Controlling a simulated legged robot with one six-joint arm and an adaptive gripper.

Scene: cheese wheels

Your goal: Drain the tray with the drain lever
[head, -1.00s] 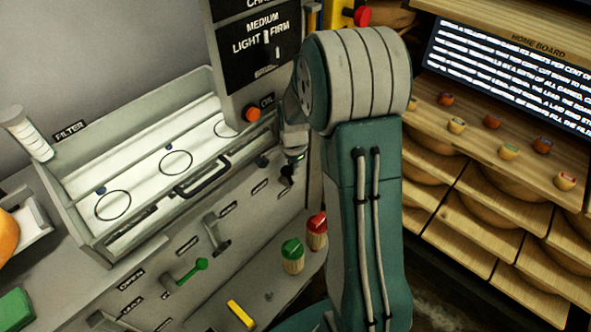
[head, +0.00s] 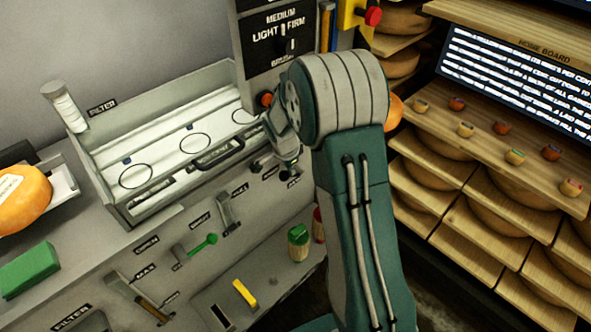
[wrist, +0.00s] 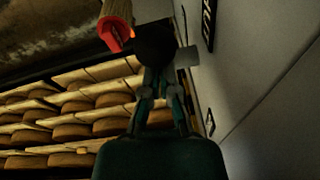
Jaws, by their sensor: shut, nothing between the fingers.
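The tray (head: 128,214) is a long pale trough with black rings on its white floor, on the grey bench in the head view. Below its front wall, the panel carries a lever with a green handle (head: 205,242), a grey lever (head: 228,213) and a brown-handled lever (head: 137,297). Their labels are too blurred to tell which is the drain lever. My gripper (head: 289,172) is at the panel's right end, close to a dark knob (head: 256,167). In the wrist view, my gripper (wrist: 160,75) is shut and empty, just below a round black knob (wrist: 154,44); contact is unclear.
A red-tipped wooden handle (wrist: 117,28) hangs close to my fingers in the wrist view. Green-capped (head: 298,240) and red-capped items stand on the lower ledge, the red one partly behind my arm. Shelves of cheese wheels (head: 475,195) fill the right. An orange wheel (head: 22,198) sits left.

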